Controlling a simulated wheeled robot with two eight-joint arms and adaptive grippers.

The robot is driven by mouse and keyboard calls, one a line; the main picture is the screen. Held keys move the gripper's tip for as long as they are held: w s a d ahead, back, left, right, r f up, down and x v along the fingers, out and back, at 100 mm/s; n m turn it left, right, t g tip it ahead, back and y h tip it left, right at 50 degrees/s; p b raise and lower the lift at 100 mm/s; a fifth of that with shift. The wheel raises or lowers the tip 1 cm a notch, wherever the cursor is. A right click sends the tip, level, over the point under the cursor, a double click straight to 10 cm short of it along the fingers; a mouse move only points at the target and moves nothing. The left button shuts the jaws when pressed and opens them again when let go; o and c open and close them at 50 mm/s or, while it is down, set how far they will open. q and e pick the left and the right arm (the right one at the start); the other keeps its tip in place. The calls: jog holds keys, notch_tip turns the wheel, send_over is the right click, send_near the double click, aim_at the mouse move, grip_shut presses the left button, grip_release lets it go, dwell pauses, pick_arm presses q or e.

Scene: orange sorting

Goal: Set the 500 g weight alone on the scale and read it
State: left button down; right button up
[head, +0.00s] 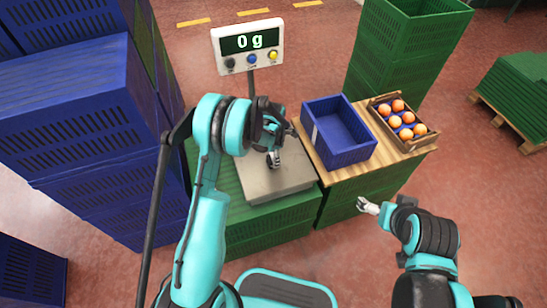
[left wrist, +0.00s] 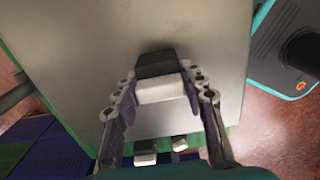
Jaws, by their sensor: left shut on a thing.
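The scale has a bare metal plate (head: 284,181) and a raised display (head: 248,42) that reads 0 g. My left gripper (head: 273,150) is over the plate. In the left wrist view its fingers (left wrist: 160,95) stand on both sides of a block with a pale grey part and a black part, the weight (left wrist: 158,88), and are shut on it. No mass marking is legible on it. In the head view the weight is mostly hidden by the gripper. Whether it touches the plate cannot be told. My right gripper (head: 368,206) is off the table's front; its finger opening is unclear.
A wooden-topped table (head: 345,172) beside the scale holds an empty-looking blue crate (head: 340,152) and a wooden box (head: 417,143) of several oranges. Stacked blue crates (head: 75,120) stand close on the left. Green crates (head: 400,50) stand behind the table. The right floor has free room.

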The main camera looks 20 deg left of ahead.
pick_arm(q)
jog(key=c, duration=0.9)
grip_release()
jog(key=shift+f, duration=0.15)
